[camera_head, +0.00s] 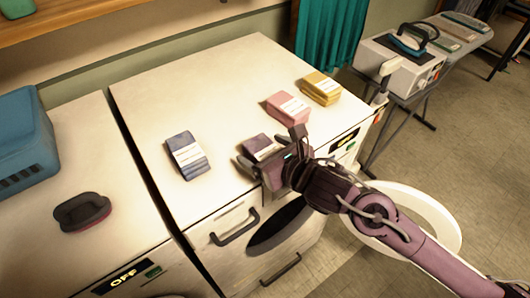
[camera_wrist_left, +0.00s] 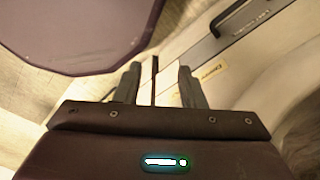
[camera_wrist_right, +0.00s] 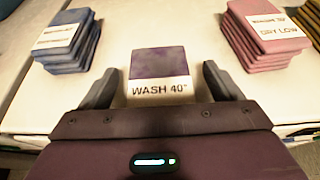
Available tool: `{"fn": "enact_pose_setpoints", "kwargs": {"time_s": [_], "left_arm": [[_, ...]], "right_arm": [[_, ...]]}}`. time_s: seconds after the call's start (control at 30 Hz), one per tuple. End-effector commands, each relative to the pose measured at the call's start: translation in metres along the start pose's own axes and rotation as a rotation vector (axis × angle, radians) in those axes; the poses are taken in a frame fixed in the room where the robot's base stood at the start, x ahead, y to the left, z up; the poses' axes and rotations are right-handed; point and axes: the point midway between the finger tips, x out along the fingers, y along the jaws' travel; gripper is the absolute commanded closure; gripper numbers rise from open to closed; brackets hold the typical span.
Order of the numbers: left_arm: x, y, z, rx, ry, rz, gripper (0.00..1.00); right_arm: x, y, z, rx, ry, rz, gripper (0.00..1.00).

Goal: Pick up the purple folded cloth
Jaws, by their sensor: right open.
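The purple folded cloth (camera_head: 256,143) lies on the white machine top near its front edge, partly hidden by my right gripper (camera_head: 270,153). In the right wrist view the purple cloth (camera_wrist_right: 158,62), with a white band reading "WASH 40°", lies between and just beyond the two fingers. My right gripper (camera_wrist_right: 160,75) is open, with a finger toward each side of the cloth, and holds nothing. My left gripper (camera_wrist_left: 157,70) shows only in the left wrist view; its fingers are apart and no cloth is between them.
A blue-grey cloth stack (camera_head: 187,156) lies left of the purple one; pink (camera_head: 287,107) and yellow (camera_head: 321,88) stacks lie to the right. A dark brush-like object (camera_head: 82,212) and a blue basket (camera_head: 27,140) stand on the left machine.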

Motion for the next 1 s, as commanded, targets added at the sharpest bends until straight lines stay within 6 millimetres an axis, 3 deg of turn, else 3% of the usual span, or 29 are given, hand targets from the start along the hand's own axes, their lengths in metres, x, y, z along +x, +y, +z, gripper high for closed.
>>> {"fn": "enact_pose_setpoints", "kwargs": {"time_s": [0.1, 0.47, 0.77, 1.0], "left_arm": [[0.001, 0.0, 0.001, 0.0, -0.001, 0.0, 0.64], [0.001, 0.0, 0.001, -0.001, -0.002, -0.001, 0.64], [0.0, -0.001, 0.002, -0.002, -0.002, -0.001, 0.64], [0.0, -0.002, 0.002, -0.002, -0.003, -0.002, 0.64]], "right_arm": [[0.0, 0.0, 0.0, 0.0, 0.0, 0.0, 0.16], [-0.001, 0.0, -0.001, 0.001, 0.001, 0.0, 0.63], [-0.001, 0.0, 0.002, 0.001, 0.0, 0.0, 0.64], [-0.011, -0.001, 0.025, -0.002, -0.005, -0.001, 0.64]]}}
